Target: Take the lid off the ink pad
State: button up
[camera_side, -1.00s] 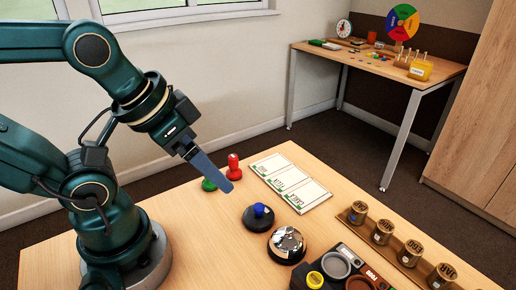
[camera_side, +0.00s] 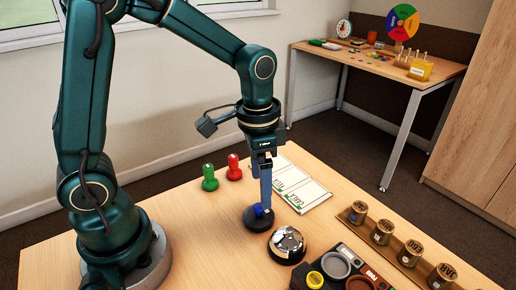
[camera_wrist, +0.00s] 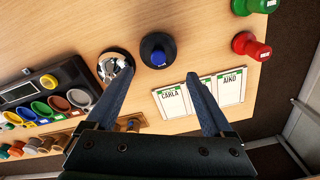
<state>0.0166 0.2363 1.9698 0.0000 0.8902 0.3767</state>
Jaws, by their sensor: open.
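The ink pad (camera_side: 254,224) is a round, dark pad on the table with a blue knob on top, probably that of its lid. In the side view my gripper (camera_side: 264,205) points down over it, and a finger partly covers the knob. Whether the fingers touch it cannot be told. In the wrist view my gripper (camera_wrist: 160,72) is open and empty, its fingers spread wide. The ink pad (camera_wrist: 148,61) with its blue knob lies just beyond the fingertips, between their lines. The lid appears to be on the pad.
A silver bell (camera_side: 287,243) stands close to the pad, to its right and nearer the camera. Green (camera_side: 209,180) and red (camera_side: 234,170) stamps stand behind. Name cards (camera_side: 300,194) lie to the right. A dark tray (camera_side: 330,252) with round cups and a row of wooden pots are farther right.

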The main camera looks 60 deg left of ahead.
aim_at(258, 206)
jog(key=shift+s+f+g, duration=0.2)
jog(key=shift+f+g, duration=0.1)
jog(key=shift+f, duration=2.85)
jog(key=c, duration=1.3)
grip_shut()
